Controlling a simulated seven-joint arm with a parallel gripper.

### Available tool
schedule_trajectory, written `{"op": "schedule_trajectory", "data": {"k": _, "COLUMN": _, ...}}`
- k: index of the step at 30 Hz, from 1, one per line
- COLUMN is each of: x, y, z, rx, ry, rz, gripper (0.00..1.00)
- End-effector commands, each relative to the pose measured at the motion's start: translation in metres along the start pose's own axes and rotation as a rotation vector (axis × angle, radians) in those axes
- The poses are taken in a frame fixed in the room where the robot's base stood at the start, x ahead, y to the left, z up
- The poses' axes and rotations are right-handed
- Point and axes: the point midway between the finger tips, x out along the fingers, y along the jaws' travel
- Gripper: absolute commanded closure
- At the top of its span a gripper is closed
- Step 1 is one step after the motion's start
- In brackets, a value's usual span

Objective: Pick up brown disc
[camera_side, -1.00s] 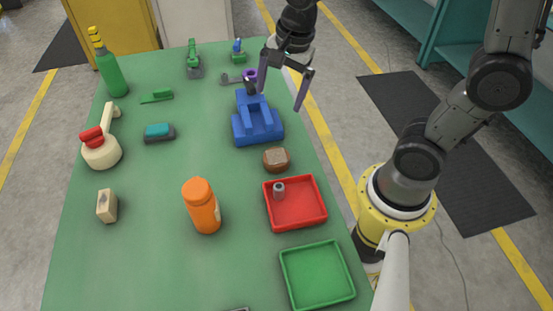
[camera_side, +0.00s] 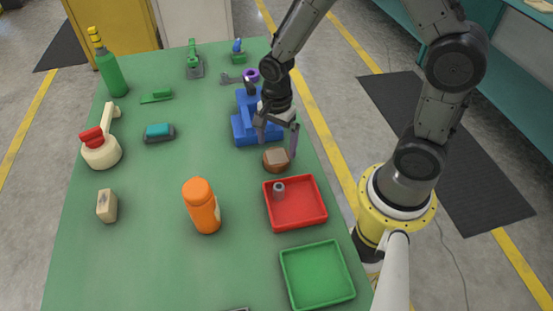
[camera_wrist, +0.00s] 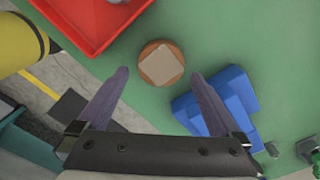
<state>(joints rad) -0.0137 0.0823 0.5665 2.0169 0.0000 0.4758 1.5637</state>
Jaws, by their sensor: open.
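The brown disc (camera_side: 276,161) is a small round piece with a paler, squarish top, lying on the green table between the blue block and the red tray. In the wrist view the disc (camera_wrist: 161,63) shows whole, just ahead of the fingertips and roughly centred between them. My gripper (camera_side: 277,148) is open and empty, pointing down over the disc, one finger on each side of it in the side view. In the wrist view my gripper's two fingers (camera_wrist: 159,73) are spread wide, and neither touches the disc.
A blue block (camera_side: 243,128) stands close behind the disc. The table between bottle and blue block is clear.

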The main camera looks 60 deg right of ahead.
Motion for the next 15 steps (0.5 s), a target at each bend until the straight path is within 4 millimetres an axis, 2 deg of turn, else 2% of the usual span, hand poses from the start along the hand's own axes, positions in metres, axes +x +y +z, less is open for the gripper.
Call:
{"op": "schedule_trajectory", "data": {"k": 9, "x": 0.041, "y": -0.001, "z": 0.003, "rx": 0.001, "ry": 0.000, "rz": 0.005, "gripper": 0.00}}
{"op": "schedule_trajectory", "data": {"k": 15, "x": 0.051, "y": -0.002, "z": 0.003, "rx": 0.000, "ry": 0.000, "rz": 0.000, "gripper": 0.00}}
